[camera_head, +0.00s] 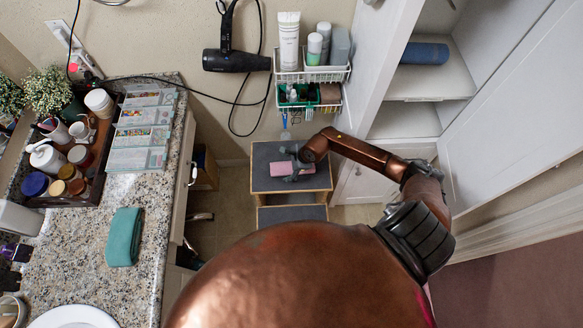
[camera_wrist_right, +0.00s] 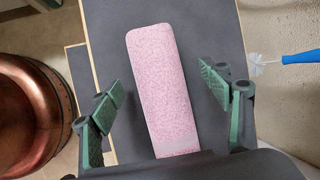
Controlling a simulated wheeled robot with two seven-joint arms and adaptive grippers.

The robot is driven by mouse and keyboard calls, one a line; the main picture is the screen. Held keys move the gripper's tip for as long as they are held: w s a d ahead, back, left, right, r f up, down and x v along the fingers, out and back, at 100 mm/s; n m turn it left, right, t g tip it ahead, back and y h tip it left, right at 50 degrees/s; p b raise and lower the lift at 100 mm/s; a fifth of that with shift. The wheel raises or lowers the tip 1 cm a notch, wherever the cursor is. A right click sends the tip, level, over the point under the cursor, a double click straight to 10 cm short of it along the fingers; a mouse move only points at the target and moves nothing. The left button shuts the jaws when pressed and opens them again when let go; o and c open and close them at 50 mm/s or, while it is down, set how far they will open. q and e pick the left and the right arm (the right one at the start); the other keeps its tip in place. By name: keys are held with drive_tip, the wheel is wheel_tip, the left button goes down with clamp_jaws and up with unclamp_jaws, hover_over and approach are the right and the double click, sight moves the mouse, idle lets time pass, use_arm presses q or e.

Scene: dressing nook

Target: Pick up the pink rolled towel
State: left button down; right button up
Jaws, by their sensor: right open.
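The pink rolled towel (camera_head: 303,169) lies on the dark top of a small wooden step stool (camera_head: 263,157) in the head view. In the right wrist view the towel (camera_wrist_right: 160,85) lies lengthwise between the two fingers, with its near end hidden by the gripper body. My right gripper (camera_head: 292,166) is over the towel. Its green-padded fingers (camera_wrist_right: 165,95) are open, one on each side, with a visible gap to the towel on both sides. My left gripper does not show.
A granite counter (camera_head: 140,228) with a folded teal towel (camera_head: 124,237) is at left. A blue rolled towel (camera_head: 425,53) lies in the open white cabinet at right. A wire rack (camera_head: 312,76) and hair dryer (camera_head: 236,60) hang behind the stool. A blue-handled brush (camera_wrist_right: 300,57) is beside the stool.

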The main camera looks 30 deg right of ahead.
drive_tip(key=shift+x, duration=1.35)
drive_tip(key=shift+f+b, duration=0.25)
drive_tip(key=shift+b, duration=0.15)
drive_tip(key=c, duration=1.3)
